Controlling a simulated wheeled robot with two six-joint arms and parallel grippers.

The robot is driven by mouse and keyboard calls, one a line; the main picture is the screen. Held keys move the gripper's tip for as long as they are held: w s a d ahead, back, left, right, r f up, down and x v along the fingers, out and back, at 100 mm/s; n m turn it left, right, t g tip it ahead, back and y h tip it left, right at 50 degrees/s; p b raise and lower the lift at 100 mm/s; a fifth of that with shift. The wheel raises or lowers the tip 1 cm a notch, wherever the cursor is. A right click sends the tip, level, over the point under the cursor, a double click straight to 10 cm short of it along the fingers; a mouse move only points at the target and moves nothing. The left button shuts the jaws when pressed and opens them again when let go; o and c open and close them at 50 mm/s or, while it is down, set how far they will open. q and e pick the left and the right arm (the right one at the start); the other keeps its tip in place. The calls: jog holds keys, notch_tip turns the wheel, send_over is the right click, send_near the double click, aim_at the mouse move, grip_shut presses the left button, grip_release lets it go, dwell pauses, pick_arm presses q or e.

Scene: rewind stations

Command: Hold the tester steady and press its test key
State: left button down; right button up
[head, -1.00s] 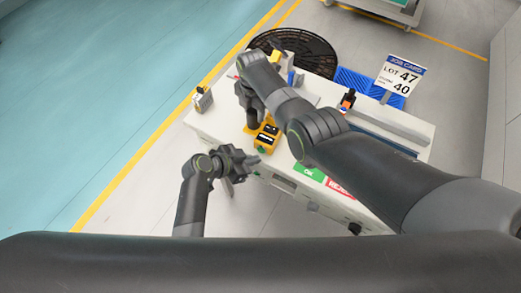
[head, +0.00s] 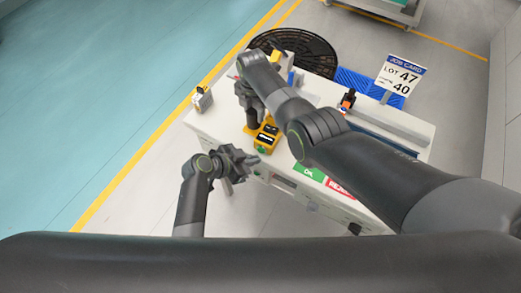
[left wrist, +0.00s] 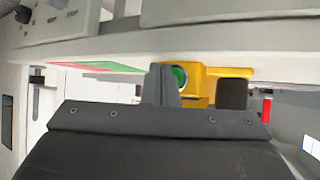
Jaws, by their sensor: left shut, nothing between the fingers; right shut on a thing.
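The tester (head: 265,139) is a yellow block with dark displays, lying near the front edge of the white bench. Its round green test key (left wrist: 178,79) faces my left gripper in the left wrist view. My right gripper (head: 252,118) is shut on the back part of the tester, and its fingers hide that part. My left gripper (head: 252,160) is shut and empty, just in front of the bench edge near the key. In the left wrist view its fingertips (left wrist: 163,82) overlap the key's left side; I cannot tell whether they touch it.
Green OK and red reject patches (head: 309,172) lie right of the tester. A job card (head: 400,76) stands by a blue ribbed mat (head: 356,82). A small orange-and-black item (head: 347,101) stands on the bench (head: 205,118). My right arm crosses above the bench.

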dwell(0.8)
pick_arm(q)
jog(key=shift+w+d, duration=0.2)
jog(key=shift+w, duration=0.15)
jog(key=shift+w+d, duration=0.2)
jog(key=shift+w, duration=0.25)
dwell(0.7)
jog(key=shift+s+a, duration=0.4)
jog(key=shift+s, duration=0.45)
jog(key=shift+s+a, duration=0.4)
jog(key=shift+s, duration=0.35)
jog(key=shift+s+a, duration=0.35)
jog(key=shift+s, duration=0.35)
jog(key=shift+s+a, duration=0.4)
jog(key=shift+s, duration=0.35)
pick_arm(e)
jog(key=o, duration=1.3)
